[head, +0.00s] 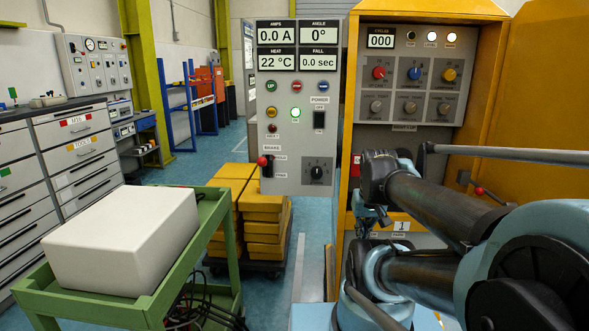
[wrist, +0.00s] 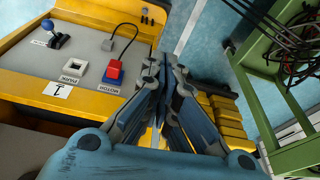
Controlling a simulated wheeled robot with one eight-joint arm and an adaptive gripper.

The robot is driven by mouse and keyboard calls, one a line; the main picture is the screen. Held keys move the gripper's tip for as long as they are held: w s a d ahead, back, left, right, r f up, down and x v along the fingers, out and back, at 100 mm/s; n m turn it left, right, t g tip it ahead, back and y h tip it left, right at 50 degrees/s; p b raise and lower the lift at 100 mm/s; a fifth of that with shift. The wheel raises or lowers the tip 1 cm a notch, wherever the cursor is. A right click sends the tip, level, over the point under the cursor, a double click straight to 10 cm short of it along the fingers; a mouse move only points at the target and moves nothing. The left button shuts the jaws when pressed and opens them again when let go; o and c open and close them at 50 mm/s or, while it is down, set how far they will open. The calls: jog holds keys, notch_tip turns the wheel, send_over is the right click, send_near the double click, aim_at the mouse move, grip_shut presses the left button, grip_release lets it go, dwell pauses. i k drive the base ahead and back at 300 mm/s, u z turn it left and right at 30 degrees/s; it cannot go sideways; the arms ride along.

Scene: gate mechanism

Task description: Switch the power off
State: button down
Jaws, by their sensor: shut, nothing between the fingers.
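The grey control panel (head: 297,95) hangs in the middle of the head view. Its black power switch (head: 319,119) sits under the label POWER, with OFF above it. A lamp (head: 295,113) left of the switch glows green-white. The switch's lever position is too small to tell. My gripper (wrist: 163,62) is shut and empty in the wrist view, pointing away over the edge of a yellow console. In the head view my arm's end is right of and below the panel, apart from the switch; the fingertips are hard to make out there.
The yellow cabinet (head: 484,20) stands right of the panel. A green cart (head: 150,300) with a white box (head: 125,240) stands at left.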

aim_at(319, 117)
jog(key=z, duration=2.05)
jog(key=k, duration=1.85)
jog(key=u, duration=0.25)
